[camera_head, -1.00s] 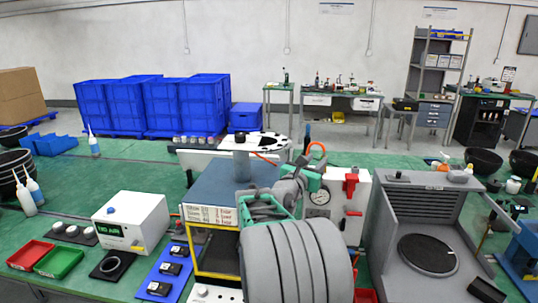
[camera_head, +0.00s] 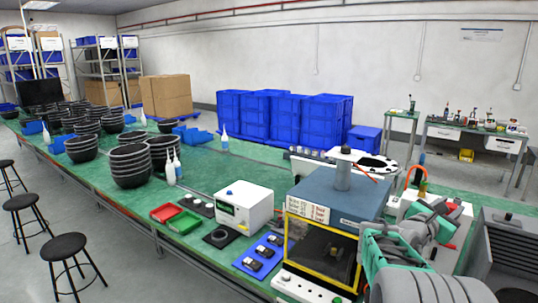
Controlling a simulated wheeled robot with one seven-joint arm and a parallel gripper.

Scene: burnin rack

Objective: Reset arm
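My arm shows at the lower right of the head view, with a large grey ribbed link in front and grey and teal parts behind it. The end of my gripper cannot be made out among these parts, so its fingers and anything in them are hidden. The arm stands in front of the right side of a blue-topped test chamber (camera_head: 326,196) with a yellow-framed window. A white box with a display (camera_head: 243,205) stands left of the chamber on the green bench (camera_head: 110,183).
Red (camera_head: 165,212) and green (camera_head: 185,223) trays lie further left. Stacks of black bowls (camera_head: 130,164) and white bottles crowd the bench's left part. Stools (camera_head: 66,248) stand on the floor at left.

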